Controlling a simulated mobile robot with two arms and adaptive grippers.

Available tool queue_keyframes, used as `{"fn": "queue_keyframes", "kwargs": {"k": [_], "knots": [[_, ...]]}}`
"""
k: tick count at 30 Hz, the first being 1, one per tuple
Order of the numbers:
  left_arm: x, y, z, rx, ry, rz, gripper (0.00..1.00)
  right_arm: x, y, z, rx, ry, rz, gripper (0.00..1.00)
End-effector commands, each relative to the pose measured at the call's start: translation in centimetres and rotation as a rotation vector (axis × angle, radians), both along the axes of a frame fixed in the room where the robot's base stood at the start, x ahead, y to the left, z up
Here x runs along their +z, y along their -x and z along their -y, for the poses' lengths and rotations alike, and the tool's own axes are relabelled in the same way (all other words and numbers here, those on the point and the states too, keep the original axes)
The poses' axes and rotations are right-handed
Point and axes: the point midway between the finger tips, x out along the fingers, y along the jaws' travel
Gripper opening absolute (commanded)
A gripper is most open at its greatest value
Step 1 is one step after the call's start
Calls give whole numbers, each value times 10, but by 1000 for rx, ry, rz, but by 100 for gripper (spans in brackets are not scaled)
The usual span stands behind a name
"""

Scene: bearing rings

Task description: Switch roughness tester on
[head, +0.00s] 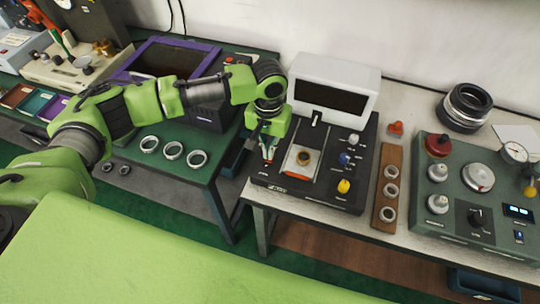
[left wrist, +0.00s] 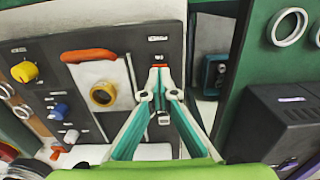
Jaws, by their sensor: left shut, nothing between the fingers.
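The roughness tester, as I take it, is a black unit with a white hooded dark screen (head: 330,97). Its black panel (head: 318,194) carries a yellow knob (head: 343,186), a blue knob (head: 344,159) and a grey knob (head: 354,138). A brass-coloured ring (head: 303,157) sits on its pale stage; it also shows in the left wrist view (left wrist: 103,94). My left gripper (head: 268,157) is shut and empty over the panel's left side. In the left wrist view its tips (left wrist: 159,82) are just beside a small red part (left wrist: 160,66) of the panel; contact cannot be told. My right gripper is out of view.
A wooden strip (head: 376,219) with several rings lies right of the tester, then a green instrument box (head: 447,228) with knobs. Left, across a gap, a green table (head: 212,165) holds three rings and a purple-framed machine (head: 135,62).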

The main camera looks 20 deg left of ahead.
Motion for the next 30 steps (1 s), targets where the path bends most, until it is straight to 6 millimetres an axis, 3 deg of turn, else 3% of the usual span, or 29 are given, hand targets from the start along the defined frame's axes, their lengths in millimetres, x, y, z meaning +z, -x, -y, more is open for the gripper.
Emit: {"fn": "queue_keyframes", "kwargs": {"k": [30], "knots": [[-13, 0, 0, 0, 0, -1, 0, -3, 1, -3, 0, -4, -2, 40]]}}
